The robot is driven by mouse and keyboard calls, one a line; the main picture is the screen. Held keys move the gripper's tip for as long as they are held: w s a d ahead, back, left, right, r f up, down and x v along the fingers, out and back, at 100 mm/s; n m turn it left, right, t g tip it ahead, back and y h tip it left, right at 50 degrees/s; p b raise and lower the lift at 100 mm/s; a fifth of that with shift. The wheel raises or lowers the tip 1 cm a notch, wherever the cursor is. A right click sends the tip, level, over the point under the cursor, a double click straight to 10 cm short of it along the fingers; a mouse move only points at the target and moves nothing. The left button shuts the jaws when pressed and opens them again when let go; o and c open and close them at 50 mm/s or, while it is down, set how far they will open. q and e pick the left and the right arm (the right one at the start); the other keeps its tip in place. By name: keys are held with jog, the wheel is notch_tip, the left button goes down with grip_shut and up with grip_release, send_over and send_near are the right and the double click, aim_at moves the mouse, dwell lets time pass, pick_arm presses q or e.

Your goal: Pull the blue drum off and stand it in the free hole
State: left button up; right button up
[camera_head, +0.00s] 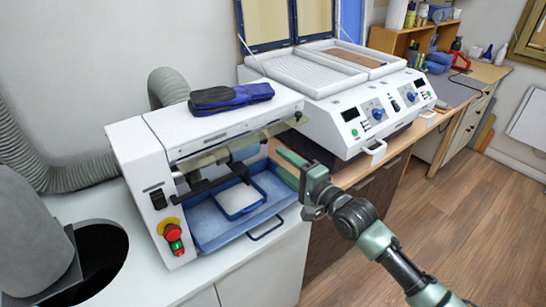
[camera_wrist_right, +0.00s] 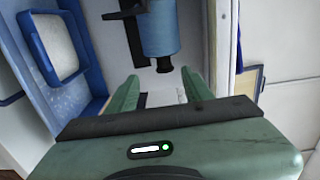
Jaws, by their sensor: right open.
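The blue drum (camera_wrist_right: 162,28) shows in the right wrist view at the top middle, with a dark knob at its near end. In the head view it is hard to make out under the hood of the white machine (camera_head: 222,133). My right gripper (camera_head: 295,168) is beside the machine's open right end. In the right wrist view its open fingers (camera_wrist_right: 158,82) point at the drum's near end, with nothing between them. I cannot make out a free hole for the drum for certain. My left gripper is not in view.
A blue tray (camera_head: 205,228) with a smaller blue-rimmed tray (camera_head: 240,200) lies below the machine's hood. Blue-black cloth items (camera_head: 232,98) lie on top. A white heating press (camera_head: 345,95) stands behind. A dark round opening (camera_head: 108,245) is at left. Wooden floor is clear at right.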

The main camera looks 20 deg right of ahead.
jog(key=b+x, duration=0.4)
jog(key=x, duration=0.6)
jog(key=shift+w+r, duration=0.3)
grip_shut()
